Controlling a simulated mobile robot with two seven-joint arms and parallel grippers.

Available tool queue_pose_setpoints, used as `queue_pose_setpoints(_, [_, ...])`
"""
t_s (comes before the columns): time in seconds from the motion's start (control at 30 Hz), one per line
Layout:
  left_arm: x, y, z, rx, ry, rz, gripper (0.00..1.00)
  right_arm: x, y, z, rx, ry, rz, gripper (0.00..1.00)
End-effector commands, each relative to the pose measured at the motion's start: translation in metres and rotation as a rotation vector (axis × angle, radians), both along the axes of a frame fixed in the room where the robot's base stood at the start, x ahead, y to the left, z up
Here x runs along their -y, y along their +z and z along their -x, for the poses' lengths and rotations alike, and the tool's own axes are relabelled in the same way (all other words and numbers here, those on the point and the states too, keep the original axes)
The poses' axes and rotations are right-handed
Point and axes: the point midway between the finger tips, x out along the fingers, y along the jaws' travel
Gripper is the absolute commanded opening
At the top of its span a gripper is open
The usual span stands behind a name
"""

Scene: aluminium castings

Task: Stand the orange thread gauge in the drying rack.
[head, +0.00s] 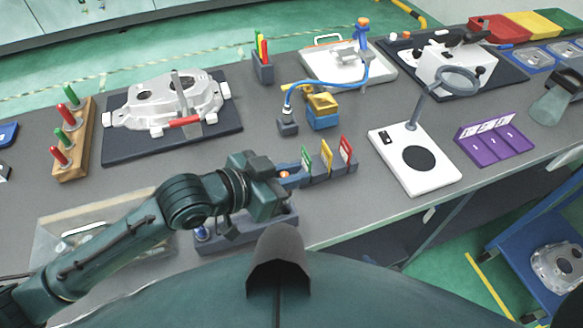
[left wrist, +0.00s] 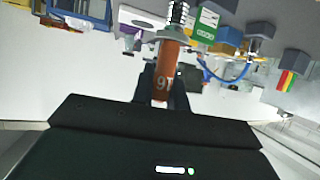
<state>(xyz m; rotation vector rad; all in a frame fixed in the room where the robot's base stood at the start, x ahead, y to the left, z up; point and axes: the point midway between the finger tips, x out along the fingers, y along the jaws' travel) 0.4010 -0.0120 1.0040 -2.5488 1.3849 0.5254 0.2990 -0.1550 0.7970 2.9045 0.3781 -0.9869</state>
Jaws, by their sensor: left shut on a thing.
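The orange thread gauge (left wrist: 167,72) is in my left gripper (left wrist: 161,98). The left wrist view shows its orange handle with pale lettering between the fingers and a metal threaded end pointing away from the gripper. In the head view only a small orange spot of the gauge (head: 285,174) shows at my left gripper (head: 287,177); the rest is hidden. A long dark grey rack (head: 262,232), which looks like the drying rack, lies just below the gripper, partly covered by my arm. A blue-topped piece stands at its left end. My right gripper is not in view.
A holder with green, yellow and red cards (head: 325,168) is close to the right of the gripper. A wooden stand with red and green handles (head: 75,150) is at left. A casting (head: 165,100) lies on a dark mat behind. A white magnifier base (head: 412,160) is at right.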

Motion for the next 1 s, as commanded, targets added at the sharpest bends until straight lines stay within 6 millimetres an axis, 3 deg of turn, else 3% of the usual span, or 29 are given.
queue_pose_setpoints(0.27, [0.0,-0.021,0.0,-0.001,0.0,0.0,0.0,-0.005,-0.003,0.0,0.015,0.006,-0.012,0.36])
queue_pose_setpoints(1.0, [0.0,-0.021,0.0,-0.001,0.0,0.0,0.0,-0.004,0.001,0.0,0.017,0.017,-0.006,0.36])
